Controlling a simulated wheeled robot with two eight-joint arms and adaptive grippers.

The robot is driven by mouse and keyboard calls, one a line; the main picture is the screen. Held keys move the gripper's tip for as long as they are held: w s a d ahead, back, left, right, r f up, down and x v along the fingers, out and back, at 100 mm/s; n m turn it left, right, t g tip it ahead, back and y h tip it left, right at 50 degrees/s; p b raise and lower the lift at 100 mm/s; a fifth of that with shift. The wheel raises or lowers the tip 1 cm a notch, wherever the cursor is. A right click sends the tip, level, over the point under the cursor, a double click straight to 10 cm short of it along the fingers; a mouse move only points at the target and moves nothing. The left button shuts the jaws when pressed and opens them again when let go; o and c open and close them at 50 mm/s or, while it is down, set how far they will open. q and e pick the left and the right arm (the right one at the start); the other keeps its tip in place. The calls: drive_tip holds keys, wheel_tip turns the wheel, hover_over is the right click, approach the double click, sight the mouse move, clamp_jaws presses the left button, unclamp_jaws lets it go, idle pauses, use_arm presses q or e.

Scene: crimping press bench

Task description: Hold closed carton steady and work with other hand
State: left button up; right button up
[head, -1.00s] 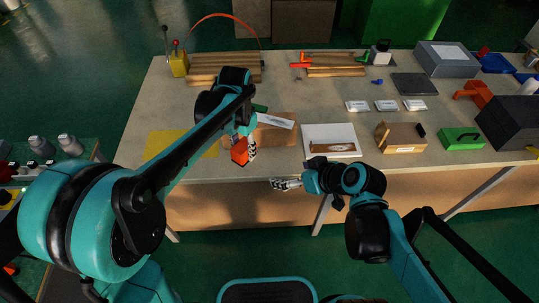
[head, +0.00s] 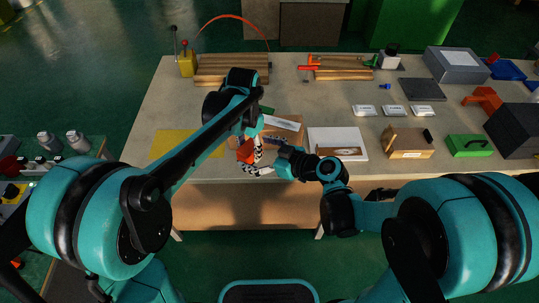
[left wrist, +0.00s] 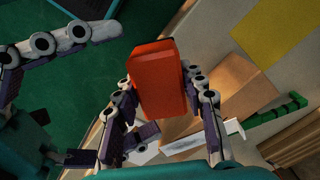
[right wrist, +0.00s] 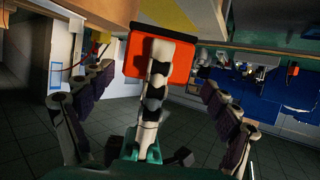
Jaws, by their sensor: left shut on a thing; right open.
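My left gripper (left wrist: 165,90) is shut on an orange-red block (left wrist: 160,75) with a dark edge, held at the table's front edge. The block also shows in the head view (head: 245,152) and the right wrist view (right wrist: 183,62). My right gripper (right wrist: 156,85) is open and empty, its fingers spread either side of the block and a left gripper finger; I cannot tell whether they touch. A flat brown cardboard piece (head: 291,137) lies behind the grippers with a white-and-dark item (head: 282,123) on it. A brown carton (head: 405,151) stands further right.
A white tray (head: 350,134) with a brown item lies just right of the grippers. A yellow mat (head: 172,143) lies left. The front table edge is close below.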

sight(247, 150)
drive_tip(key=shift+x, duration=1.9)
use_arm(q)
drive_tip(key=shift+d, duration=0.1)
use_arm(e)
drive_tip(key=shift+s, duration=0.1)
drive_tip(key=c, duration=1.3)
use_arm(q)
drive_tip(key=o, duration=1.2)
drive_tip(key=shift+o, duration=1)
